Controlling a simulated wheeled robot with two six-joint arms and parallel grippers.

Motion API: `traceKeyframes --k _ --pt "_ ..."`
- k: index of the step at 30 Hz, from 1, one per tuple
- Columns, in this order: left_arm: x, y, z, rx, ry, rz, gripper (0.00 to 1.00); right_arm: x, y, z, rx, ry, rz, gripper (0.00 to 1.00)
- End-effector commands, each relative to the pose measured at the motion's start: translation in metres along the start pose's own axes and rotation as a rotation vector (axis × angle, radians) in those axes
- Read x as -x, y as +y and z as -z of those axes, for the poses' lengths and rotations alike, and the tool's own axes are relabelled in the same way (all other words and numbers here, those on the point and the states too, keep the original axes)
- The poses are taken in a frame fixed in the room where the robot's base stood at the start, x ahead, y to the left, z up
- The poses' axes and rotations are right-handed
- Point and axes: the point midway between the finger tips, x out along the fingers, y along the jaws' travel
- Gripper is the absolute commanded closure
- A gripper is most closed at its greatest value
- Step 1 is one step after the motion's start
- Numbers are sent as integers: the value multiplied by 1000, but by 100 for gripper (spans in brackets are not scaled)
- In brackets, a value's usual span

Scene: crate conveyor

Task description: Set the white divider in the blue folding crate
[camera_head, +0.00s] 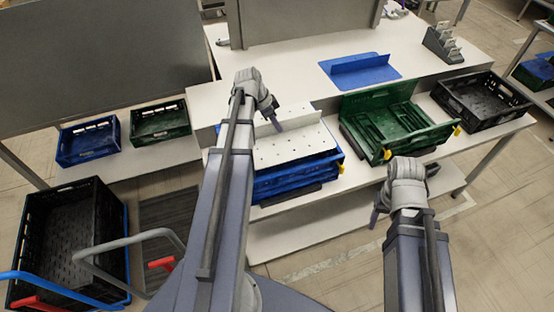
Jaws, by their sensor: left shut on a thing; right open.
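The white divider (300,143) is a perforated sheet with an upright flange. It lies over the top of the blue folding crate (297,180) on the front table and covers most of its opening. I cannot tell whether it sits down inside the walls. My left gripper (277,122) is shut on the divider at its upper left part, by the flange. The gripper and arm hide the crate's left side. My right gripper (376,216) is open and empty, in front of the table and below the green crate.
An open green folding crate (378,150) stands right of the blue one, with a black crate (505,98) beyond. A blue divider (362,75) lies on the raised rear shelf. Small blue (64,147) and green (135,128) crates stand left. A black crate on a trolley (32,225) is lower left.

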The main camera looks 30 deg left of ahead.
Motion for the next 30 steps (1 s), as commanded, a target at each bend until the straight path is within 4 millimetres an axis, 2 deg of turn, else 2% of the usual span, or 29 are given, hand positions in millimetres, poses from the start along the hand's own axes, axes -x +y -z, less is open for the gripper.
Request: traceKeyframes --k 1,18,21,30 --pt "-14 0 -5 0 0 0 100 -15 -1 1 0 0 0 43" --pt "-105 0 -43 -1 0 0 100 -113 -11 7 -2 0 0 43" --pt "-112 0 -46 -1 0 0 100 -121 -12 7 -2 0 0 43" --pt "-117 0 -48 -1 0 0 100 -126 -12 7 -2 0 0 43"
